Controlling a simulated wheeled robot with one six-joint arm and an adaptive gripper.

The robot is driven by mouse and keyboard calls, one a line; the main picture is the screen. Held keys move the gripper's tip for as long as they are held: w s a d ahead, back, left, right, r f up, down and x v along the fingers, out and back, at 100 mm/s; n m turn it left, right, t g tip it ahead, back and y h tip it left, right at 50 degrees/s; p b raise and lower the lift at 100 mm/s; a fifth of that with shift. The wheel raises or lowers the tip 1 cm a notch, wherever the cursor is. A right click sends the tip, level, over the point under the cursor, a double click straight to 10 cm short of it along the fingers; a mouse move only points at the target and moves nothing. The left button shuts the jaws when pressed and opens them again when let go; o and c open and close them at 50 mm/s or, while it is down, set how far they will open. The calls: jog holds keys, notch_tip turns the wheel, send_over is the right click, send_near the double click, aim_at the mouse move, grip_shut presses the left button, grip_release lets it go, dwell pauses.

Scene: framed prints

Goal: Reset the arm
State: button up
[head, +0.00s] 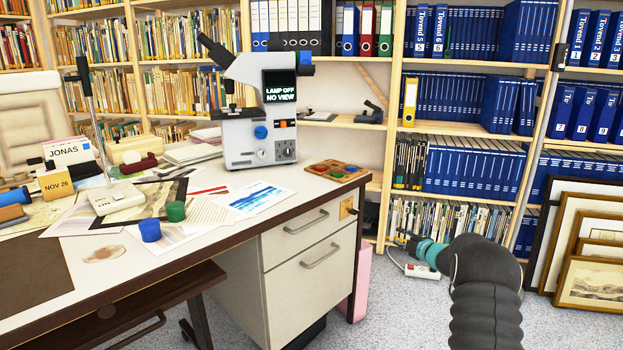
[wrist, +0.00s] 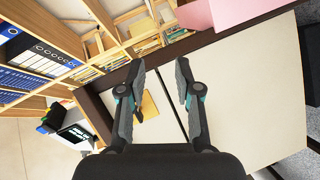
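My arm reaches up from the lower right of the head view, dark grey with a teal band. My gripper (head: 408,240) points left there, in front of the bookshelf and to the right of the desk's drawer unit. In the wrist view my gripper (wrist: 160,66) has its two fingers well apart, with nothing held between them. The desk's drawer side and a yellowish plate show behind the fingers. In the head view the fingertips are small and partly hidden by the wrist.
The desk (head: 190,240) fills the left, carrying a microscope (head: 262,100), a colored palette (head: 338,171), a blue cup (head: 150,230) and a green cup (head: 176,211). A pink bin (head: 362,280) stands beside the drawers (head: 315,250). A white power strip (head: 421,271) lies on the floor. Framed prints (head: 593,285) lean at right.

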jog(key=s+d+f+m+g+h, duration=0.3)
jog(key=s+d+m+h, duration=0.3)
jog(key=m, duration=0.2)
jog(key=s+a+r+m+g+h, duration=0.1)
jog(key=s+r+m+g, duration=0.15)
jog(key=s, duration=0.45)
jog(key=s+a+r+m+g+h, duration=0.15)
jog(key=s+m, duration=0.25)
jog(key=s, duration=0.4)
jog(key=s+a+r+m+y, duration=0.1)
jog(key=s+a+r, duration=0.4)
jog(key=s, duration=0.8)
jog(key=s+a+r+m+g+y, duration=0.1)
jog(key=s+a+r, duration=0.3)
jog(key=s+a, duration=0.6)
jog(key=s+a+r+m+g+y, duration=0.1)
jog(key=s+a+r, duration=0.4)
jog(key=s, duration=1.1)
jog(key=a, duration=0.2)
jog(key=shift+s+a+r+m, duration=0.15)
jog(key=shift+a+r+m, duration=0.15)
jog(key=shift+m, duration=0.05)
jog(key=shift+o, duration=0.4)
jog(key=shift+y, duration=0.25)
